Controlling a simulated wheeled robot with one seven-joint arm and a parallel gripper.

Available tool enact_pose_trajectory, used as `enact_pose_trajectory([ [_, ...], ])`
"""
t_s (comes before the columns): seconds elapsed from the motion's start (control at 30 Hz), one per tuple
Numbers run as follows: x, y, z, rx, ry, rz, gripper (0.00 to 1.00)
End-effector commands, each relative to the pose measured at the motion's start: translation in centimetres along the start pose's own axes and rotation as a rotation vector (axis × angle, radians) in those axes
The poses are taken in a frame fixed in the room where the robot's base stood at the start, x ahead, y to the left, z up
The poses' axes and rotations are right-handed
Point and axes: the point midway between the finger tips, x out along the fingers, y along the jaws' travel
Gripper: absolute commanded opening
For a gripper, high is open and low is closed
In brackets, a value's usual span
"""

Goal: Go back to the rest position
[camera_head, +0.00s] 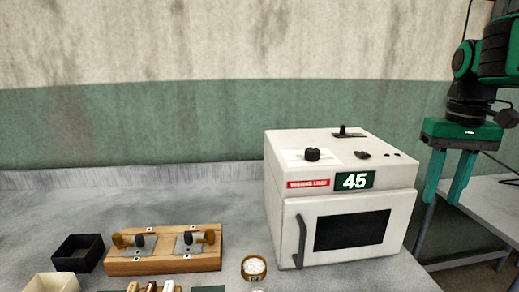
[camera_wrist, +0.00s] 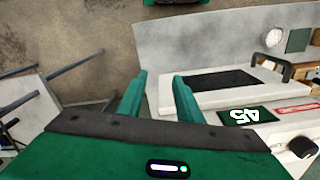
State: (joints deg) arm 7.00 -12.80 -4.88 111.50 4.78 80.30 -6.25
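My gripper (camera_head: 441,198) hangs in the air at the right of the head view, just right of the white oven-like machine, fingers pointing down. In the wrist view my gripper (camera_wrist: 160,76) shows two green fingers apart, with nothing between them. The white machine (camera_head: 285,210) stands on the grey bench with its door shut and a green display (camera_head: 354,180) reading 45. The machine (camera_wrist: 215,98) also shows upside down at the right of the wrist view, beside the fingers.
On the grey bench (camera_head: 240,205) are a wooden block with metal fittings (camera_head: 165,265), a black box (camera_head: 78,253), a cream box (camera_head: 52,284) and a small round dish (camera_head: 254,268). A second table (camera_head: 485,205) stands at the right. The bench behind the block is clear.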

Motion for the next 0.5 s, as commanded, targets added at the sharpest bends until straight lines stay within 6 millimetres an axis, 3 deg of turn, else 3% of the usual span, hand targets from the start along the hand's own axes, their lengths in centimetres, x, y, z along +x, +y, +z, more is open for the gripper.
enact_pose_trajectory([
  [0.1, 4.4, 2.5, 4.5, 0.111, -0.004, -0.002, 0.32],
  [0.3, 11.5, 5.2, 11.7, 0.269, -0.007, -0.004, 0.32],
  [0.5, 15.9, 6.0, 16.4, 0.359, -0.01, -0.006, 0.32],
])
